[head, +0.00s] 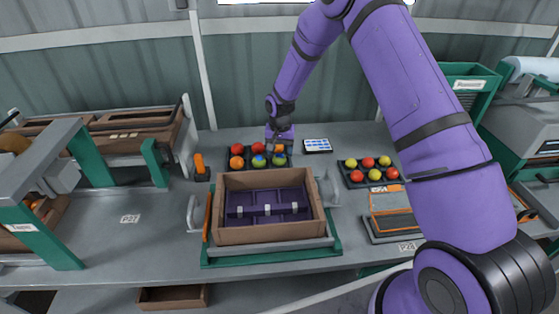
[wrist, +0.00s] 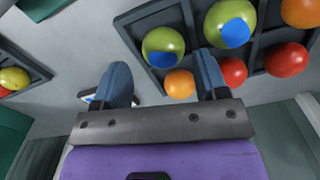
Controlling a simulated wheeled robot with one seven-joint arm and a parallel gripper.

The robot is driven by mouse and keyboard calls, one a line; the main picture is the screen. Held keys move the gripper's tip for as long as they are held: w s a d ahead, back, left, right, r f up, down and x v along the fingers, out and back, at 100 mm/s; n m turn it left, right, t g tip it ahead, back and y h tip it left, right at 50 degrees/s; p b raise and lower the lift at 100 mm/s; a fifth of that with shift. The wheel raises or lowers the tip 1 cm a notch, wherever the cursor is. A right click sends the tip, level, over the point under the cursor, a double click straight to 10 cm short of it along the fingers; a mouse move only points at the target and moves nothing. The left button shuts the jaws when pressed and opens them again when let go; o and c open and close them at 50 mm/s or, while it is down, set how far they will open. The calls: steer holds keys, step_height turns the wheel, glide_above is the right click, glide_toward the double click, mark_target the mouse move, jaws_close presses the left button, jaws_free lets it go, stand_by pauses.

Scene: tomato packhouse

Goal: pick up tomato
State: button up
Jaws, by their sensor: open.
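My gripper (head: 277,142) hangs over the back right part of a dark tray (head: 225,171) of tomatoes. In the wrist view my gripper (wrist: 161,76) is open, with nothing held.
A brown crate (head: 265,234) with a dark divided insert stands in front of the tray. A second tomato tray (head: 347,178) is at the right. A tablet-like device (head: 318,145) lies just right of my gripper. The bench around label P22 (head: 130,218) is clear.

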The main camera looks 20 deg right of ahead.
mark_target(279, 156)
steer(key=f, duration=0.4)
steer(key=shift+w+f, duration=0.2)
steer(key=shift+f, duration=0.1)
steer(key=shift+c, duration=0.2)
steer(key=c, duration=0.4)
steer(key=shift+c, duration=0.2)
